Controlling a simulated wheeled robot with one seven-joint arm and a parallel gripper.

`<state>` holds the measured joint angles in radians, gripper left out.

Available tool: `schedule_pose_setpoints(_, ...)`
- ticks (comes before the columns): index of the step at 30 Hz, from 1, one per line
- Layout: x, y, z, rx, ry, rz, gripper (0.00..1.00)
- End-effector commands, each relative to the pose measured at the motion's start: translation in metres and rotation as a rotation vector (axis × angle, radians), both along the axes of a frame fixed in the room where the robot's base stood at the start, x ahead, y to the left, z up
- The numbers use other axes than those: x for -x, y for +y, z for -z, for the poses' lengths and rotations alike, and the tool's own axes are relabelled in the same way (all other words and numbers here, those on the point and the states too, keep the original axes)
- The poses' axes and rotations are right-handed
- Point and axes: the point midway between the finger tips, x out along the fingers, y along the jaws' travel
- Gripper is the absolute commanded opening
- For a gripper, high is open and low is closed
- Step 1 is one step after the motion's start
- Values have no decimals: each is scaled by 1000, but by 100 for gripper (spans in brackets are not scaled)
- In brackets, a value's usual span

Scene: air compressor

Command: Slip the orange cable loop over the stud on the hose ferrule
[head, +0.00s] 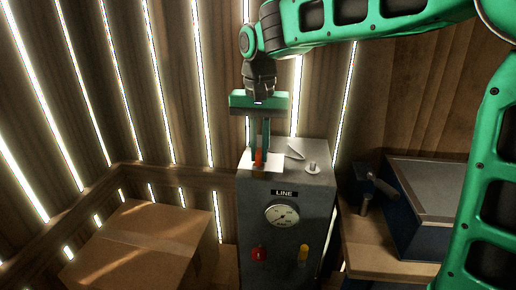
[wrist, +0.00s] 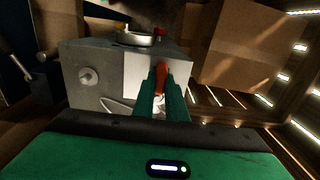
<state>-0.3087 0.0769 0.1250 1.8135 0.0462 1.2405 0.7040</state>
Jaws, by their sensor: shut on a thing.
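My gripper (head: 262,163) points down over the top of the grey compressor box (head: 318,190). It is shut on an orange piece, the cable loop (head: 259,157), which also shows between the fingertips in the wrist view (wrist: 162,76). Its loop shape cannot be made out. A short silver stud (head: 312,168) stands upright on the box top, right of the gripper and apart from it. The wrist view shows this stud at left (wrist: 88,76). Whether it belongs to the hose ferrule cannot be told. The fingers hide part of the orange piece.
A white patch (head: 246,163) lies under the fingers, with a thin pale piece (head: 296,152) beside it. The box front has a gauge (head: 282,215), a red knob (head: 259,253) and a yellow one (head: 303,253). A cardboard box (head: 140,240) stands left, a blue case (head: 425,190) right.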

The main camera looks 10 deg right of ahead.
Motion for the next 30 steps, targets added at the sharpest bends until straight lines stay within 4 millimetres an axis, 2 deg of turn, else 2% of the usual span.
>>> schedule_pose_setpoints(3, 0, 0, 0, 0, 0, 0, 0)
schedule_pose_setpoints(4, 0, 0, 0, 0, 0, 0, 14)
schedule_pose_setpoints(6, 0, 0, 0, 0, 0, 0, 31)
schedule_pose_setpoints(7, 0, 0, 0, 0, 0, 0, 34)
schedule_pose_setpoints(15, 0, 0, -1, 0, 0, 0, 34)
schedule_pose_setpoints(19, -1, 1, -8, -1, -3, 0, 34)
schedule_pose_setpoints(23, -1, 0, -27, -2, -4, 0, 34)
schedule_pose_setpoints(30, -2, 1, -72, -2, -4, 0, 34)
